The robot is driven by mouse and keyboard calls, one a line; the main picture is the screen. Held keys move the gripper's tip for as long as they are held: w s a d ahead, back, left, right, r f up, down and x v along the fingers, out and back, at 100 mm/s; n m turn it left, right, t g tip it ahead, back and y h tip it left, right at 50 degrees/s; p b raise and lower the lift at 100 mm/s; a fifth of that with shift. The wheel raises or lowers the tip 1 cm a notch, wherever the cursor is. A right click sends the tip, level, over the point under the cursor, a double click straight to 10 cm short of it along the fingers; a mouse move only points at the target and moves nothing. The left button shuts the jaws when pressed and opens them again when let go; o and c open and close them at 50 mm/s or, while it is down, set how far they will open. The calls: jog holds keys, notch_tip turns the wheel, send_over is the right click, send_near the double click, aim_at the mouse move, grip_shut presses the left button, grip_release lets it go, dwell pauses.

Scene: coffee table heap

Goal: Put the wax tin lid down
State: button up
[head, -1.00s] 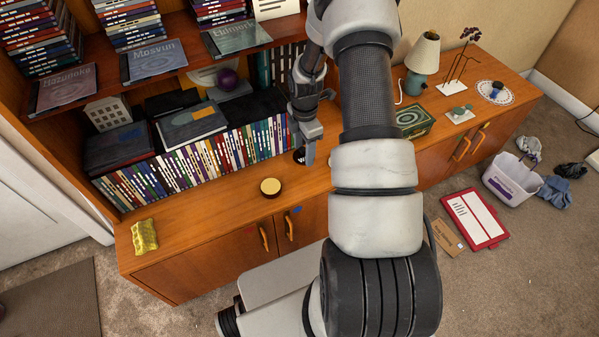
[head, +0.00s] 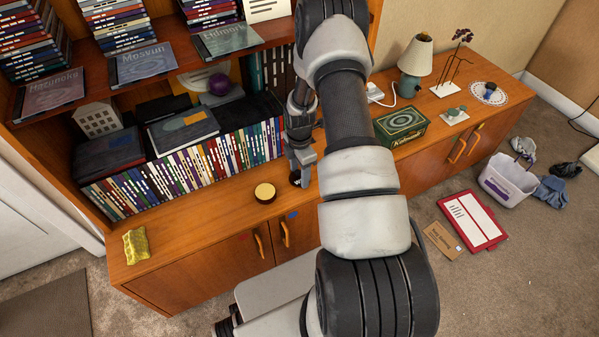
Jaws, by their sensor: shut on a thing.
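The wax tin (head: 265,193) is a small round dark tin with a pale yellow top. It stands on the wooden cabinet top, left of my gripper. My gripper (head: 299,172) points down just in front of the book row and is shut on the wax tin lid (head: 295,179). The lid is a small dark disc, mostly hidden by the fingers and seen at a steep angle. It is low, close to the cabinet top. I cannot tell whether it touches the wood.
A row of books (head: 190,160) stands behind the tin. A yellow crumpled cloth (head: 136,246) lies at the left end of the cabinet top (head: 200,220). A green box (head: 401,125) stands right of my arm. The wood between cloth and tin is clear.

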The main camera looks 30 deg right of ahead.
jog(key=o, duration=1)
jog(key=shift+f, duration=0.1)
